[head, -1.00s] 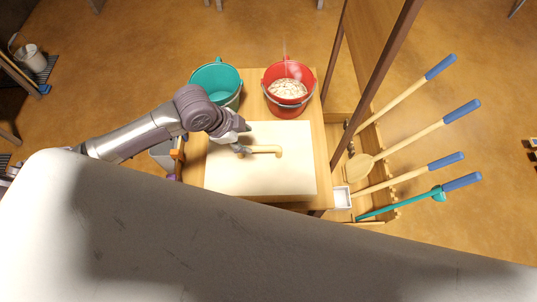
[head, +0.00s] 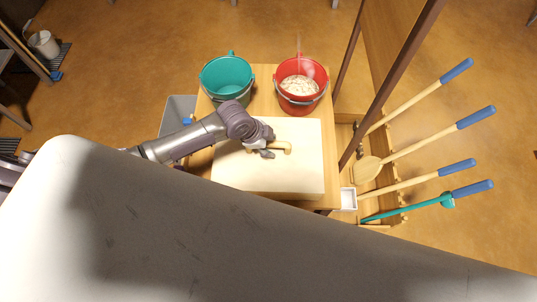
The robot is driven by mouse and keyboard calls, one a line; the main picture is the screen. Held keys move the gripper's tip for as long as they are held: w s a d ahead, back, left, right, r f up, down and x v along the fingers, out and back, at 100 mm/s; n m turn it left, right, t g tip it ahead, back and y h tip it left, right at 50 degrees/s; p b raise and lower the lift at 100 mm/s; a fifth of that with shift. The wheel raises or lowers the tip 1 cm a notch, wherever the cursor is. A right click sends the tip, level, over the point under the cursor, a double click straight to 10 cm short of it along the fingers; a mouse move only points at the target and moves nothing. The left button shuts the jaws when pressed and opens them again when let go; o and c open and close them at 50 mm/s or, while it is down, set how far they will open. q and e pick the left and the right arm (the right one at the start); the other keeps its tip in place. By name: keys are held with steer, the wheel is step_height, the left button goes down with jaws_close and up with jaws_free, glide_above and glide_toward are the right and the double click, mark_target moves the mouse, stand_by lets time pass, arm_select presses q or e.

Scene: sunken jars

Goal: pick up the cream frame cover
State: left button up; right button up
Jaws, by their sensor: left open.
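The cream frame cover (head: 290,180) is a pale, flat rectangular board lying on the wooden table. A tan bar-shaped handle (head: 287,147) sits on its upper middle part. My left gripper (head: 266,150) is open over the cover, at the left part of the handle. It hides part of the handle, and I cannot tell whether its fingers touch it. My right gripper does not show.
A teal bucket (head: 227,80) and a red bucket (head: 300,86) with pale contents stand behind the cover on the wooden table (head: 263,100). Dark posts and a rack of blue-ended long tools (head: 430,180) are at the right. A small white tray (head: 348,199) sits beside the table.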

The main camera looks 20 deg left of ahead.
arm_select(q)
steer(key=shift+f, duration=0.25)
stand_by(0.5)
steer(key=shift+r, duration=0.1)
jaws_close()
